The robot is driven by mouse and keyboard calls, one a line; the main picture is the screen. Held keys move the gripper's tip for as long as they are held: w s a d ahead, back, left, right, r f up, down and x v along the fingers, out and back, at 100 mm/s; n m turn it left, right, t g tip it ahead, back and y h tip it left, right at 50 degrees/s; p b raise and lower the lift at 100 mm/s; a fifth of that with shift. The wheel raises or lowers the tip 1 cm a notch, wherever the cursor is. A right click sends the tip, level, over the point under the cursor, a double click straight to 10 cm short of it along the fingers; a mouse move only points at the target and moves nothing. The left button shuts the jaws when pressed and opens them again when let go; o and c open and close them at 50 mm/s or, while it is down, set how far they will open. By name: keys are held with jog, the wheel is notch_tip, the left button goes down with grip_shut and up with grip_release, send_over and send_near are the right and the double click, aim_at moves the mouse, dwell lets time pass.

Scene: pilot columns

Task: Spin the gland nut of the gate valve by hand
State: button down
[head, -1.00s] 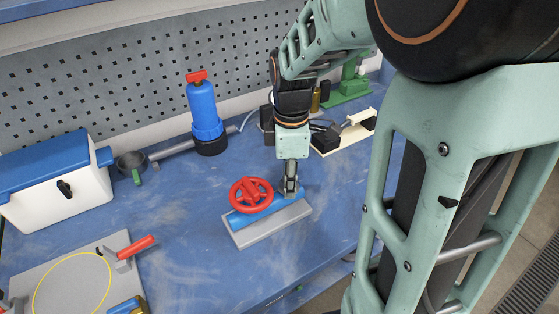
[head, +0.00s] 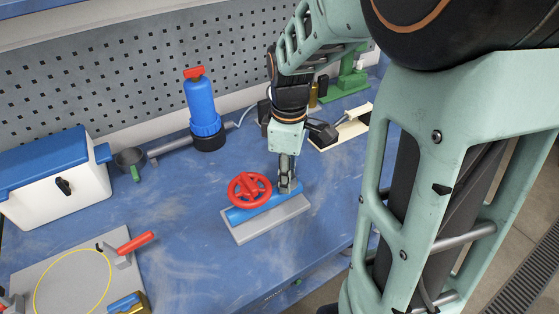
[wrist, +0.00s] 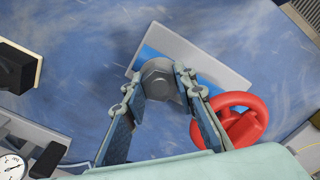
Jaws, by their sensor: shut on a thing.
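The gate valve has a blue body (head: 240,215) on a grey base plate (head: 270,225), with a red handwheel (head: 249,189) at its left end. My gripper (head: 286,186) points down at the valve's right end. In the wrist view, the grey hexagonal gland nut (wrist: 158,80) sits between the two fingers of my gripper (wrist: 159,85), which are closed on its sides. In that view the red handwheel (wrist: 240,118) is beside the right finger. In the head view the fingers hide the nut.
A blue filter with a red top (head: 203,110) and a blue-lidded white box (head: 75,195) stand at the back. A grey plate with a red-handled clamp (head: 125,240) lies front left. The blue bench is clear around the valve.

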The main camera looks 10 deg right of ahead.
jog(key=shift+m, duration=1.2)
jog(key=shift+m, duration=0.3)
jog(key=c, duration=1.5)
grip_release()
jog(key=shift+o, duration=0.2)
jog(key=shift+r+p, duration=3.45)
jog(key=shift+r, duration=0.6)
